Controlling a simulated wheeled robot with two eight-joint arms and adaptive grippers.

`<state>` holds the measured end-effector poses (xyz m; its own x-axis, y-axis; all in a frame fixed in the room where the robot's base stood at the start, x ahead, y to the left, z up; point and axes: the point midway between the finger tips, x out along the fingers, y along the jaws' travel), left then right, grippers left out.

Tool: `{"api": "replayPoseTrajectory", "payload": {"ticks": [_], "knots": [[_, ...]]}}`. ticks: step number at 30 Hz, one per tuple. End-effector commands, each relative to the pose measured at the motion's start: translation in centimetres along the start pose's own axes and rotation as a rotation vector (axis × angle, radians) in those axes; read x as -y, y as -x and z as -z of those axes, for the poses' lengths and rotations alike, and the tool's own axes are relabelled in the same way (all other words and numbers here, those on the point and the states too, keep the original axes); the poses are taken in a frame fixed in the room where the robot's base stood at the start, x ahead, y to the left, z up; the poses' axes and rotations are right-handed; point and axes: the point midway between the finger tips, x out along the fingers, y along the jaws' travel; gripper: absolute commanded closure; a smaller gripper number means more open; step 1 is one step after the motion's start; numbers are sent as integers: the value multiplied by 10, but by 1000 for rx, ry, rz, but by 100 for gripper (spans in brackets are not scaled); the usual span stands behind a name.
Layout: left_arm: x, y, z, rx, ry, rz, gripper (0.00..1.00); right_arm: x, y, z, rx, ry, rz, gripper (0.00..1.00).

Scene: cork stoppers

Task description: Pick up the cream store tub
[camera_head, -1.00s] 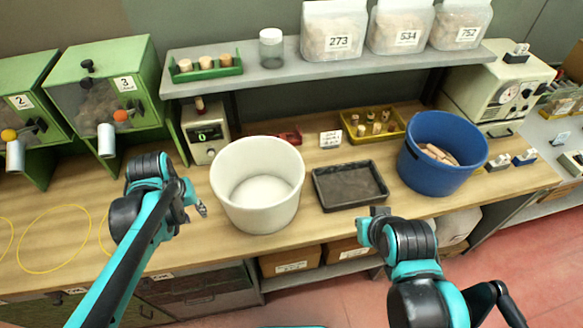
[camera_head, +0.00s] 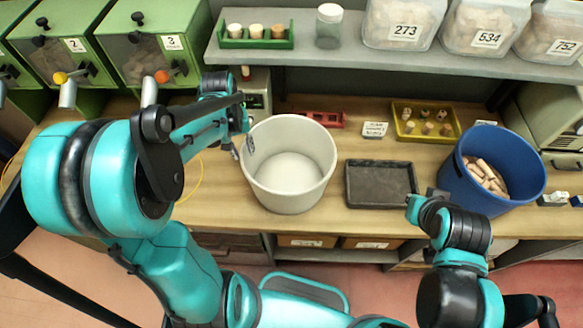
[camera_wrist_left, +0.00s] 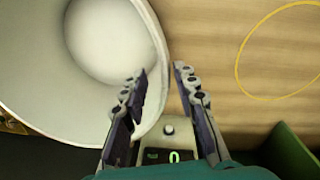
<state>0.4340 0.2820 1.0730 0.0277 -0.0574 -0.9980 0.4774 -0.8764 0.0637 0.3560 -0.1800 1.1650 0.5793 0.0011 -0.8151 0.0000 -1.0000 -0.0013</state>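The cream store tub (camera_head: 290,185) stands upright and empty on the wooden counter, left of a dark tray. My left gripper (camera_head: 243,149) is at the tub's left rim. In the left wrist view the tub (camera_wrist_left: 55,95) fills the upper left. There my left gripper (camera_wrist_left: 160,72) is open, with one finger over the inside of the tub and the other outside, the rim between them. I cannot tell whether either finger touches the wall. My right gripper (camera_head: 436,193) is near the counter's front edge, right of the tray's front. Its fingers are too unclear to read.
The dark tray (camera_head: 381,201) lies right of the tub, then a blue bucket (camera_head: 470,192) of corks. A yellow tray (camera_head: 404,134) and a red item (camera_head: 320,118) lie behind. A display box (camera_wrist_left: 168,152) stands close to the left gripper. A shelf (camera_head: 350,57) overhangs the back.

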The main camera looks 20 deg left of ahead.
Motion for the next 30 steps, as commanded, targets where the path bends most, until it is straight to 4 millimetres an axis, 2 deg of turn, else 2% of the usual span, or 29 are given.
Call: {"api": "replayPoseTrajectory", "payload": {"ticks": [13, 16, 23, 26, 27, 30], "knots": [[-1, -63, 0, -1, -2, 0, 71, 0, -15, -11, 0, 0, 0, 100], [-1, -69, 0, -1, -2, 0, 71, 0, -16, -11, 0, 0, 0, 100], [-1, -69, -1, -1, -1, 0, 71, 0, -15, -11, 0, 0, 0, 100], [-1, -69, -1, -1, -1, 0, 97, 0, -15, -11, 0, 0, 0, 100], [-1, -69, -1, -1, -1, 0, 100, 0, -15, -11, 0, 0, 0, 100], [-1, -69, -1, -1, -1, 0, 100, 0, -15, -11, 0, 0, 0, 100]]}}
